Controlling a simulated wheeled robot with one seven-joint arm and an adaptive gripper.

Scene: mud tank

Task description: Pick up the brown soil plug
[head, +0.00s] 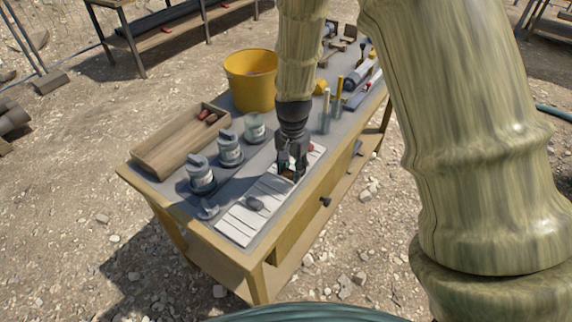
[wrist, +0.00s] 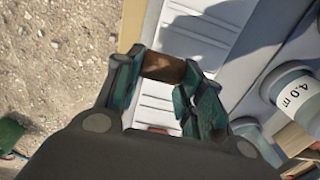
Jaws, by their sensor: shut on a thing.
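My gripper (head: 290,168) is over the white slatted tray (head: 236,229) near the table's front edge. In the wrist view my gripper (wrist: 163,70) is shut on the brown soil plug (wrist: 163,67), which sits crosswise between the two fingertips. The white tray (wrist: 153,98) lies below it in that view. In the head view the plug is mostly hidden by the fingers. I cannot tell whether the plug touches the tray.
A row of jars, one being the middle jar (head: 230,150), stands behind the tray. A wooden box (head: 180,145) is at the left and a yellow bucket (head: 250,82) at the back.

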